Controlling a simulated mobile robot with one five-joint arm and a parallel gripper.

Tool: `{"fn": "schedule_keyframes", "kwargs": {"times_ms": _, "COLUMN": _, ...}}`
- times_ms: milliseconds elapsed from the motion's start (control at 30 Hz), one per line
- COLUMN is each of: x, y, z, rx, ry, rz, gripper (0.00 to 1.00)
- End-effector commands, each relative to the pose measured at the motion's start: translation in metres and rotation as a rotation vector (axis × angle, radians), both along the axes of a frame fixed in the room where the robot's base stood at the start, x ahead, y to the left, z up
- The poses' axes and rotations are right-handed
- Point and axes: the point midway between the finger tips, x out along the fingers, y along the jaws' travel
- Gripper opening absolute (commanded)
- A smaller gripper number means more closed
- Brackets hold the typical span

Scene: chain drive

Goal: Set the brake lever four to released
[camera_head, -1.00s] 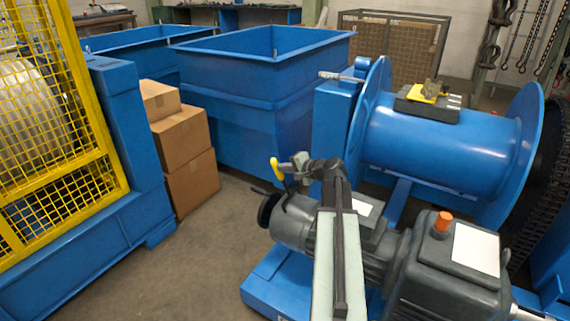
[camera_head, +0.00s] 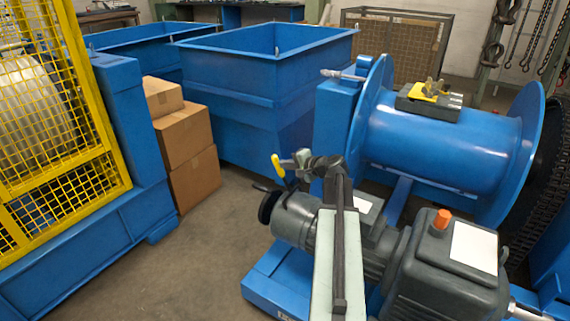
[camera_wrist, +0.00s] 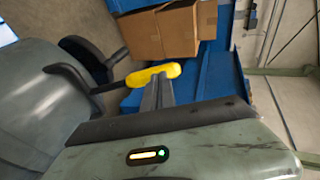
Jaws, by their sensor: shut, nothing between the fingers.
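The brake lever, a dark rod with a yellow grip (camera_head: 278,166), stands at the left end of the grey motor (camera_head: 300,222) in the head view. In the wrist view its yellow grip (camera_wrist: 153,74) lies across the fingertips, and the dark rod runs left toward the motor housing (camera_wrist: 35,110). My gripper (camera_head: 289,164) is shut and empty, right beside the yellow grip. In the wrist view the fingertips (camera_wrist: 158,82) appear to touch the grip or lie just short of it. No number label on the lever can be read.
A black handwheel (camera_head: 268,207) sits on the motor's end below the lever. A blue winch drum (camera_head: 440,145) stands behind right. Cardboard boxes (camera_head: 185,145) and a yellow mesh guard (camera_head: 60,130) stand left. The floor between guard and motor is clear.

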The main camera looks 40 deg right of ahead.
Motion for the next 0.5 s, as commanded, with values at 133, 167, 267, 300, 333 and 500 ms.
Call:
{"fn": "schedule_keyframes", "kwargs": {"times_ms": 133, "x": -0.029, "y": 0.002, "z": 0.027, "rx": 0.003, "ry": -0.003, "rz": 0.000, "gripper": 0.00}}
{"fn": "schedule_keyframes", "kwargs": {"times_ms": 167, "x": -0.036, "y": 0.001, "z": 0.030, "rx": 0.003, "ry": -0.003, "rz": 0.001, "gripper": 0.00}}
{"fn": "schedule_keyframes", "kwargs": {"times_ms": 267, "x": -0.059, "y": 0.000, "z": 0.041, "rx": 0.002, "ry": -0.002, "rz": 0.002, "gripper": 0.00}}
{"fn": "schedule_keyframes", "kwargs": {"times_ms": 300, "x": -0.067, "y": -0.001, "z": 0.045, "rx": 0.002, "ry": -0.002, "rz": 0.001, "gripper": 0.00}}
{"fn": "schedule_keyframes", "kwargs": {"times_ms": 333, "x": -0.072, "y": -0.002, "z": 0.048, "rx": 0.002, "ry": -0.002, "rz": 0.001, "gripper": 0.00}}
{"fn": "schedule_keyframes", "kwargs": {"times_ms": 500, "x": -0.095, "y": -0.004, "z": 0.058, "rx": 0.001, "ry": -0.002, "rz": 0.003, "gripper": 0.00}}
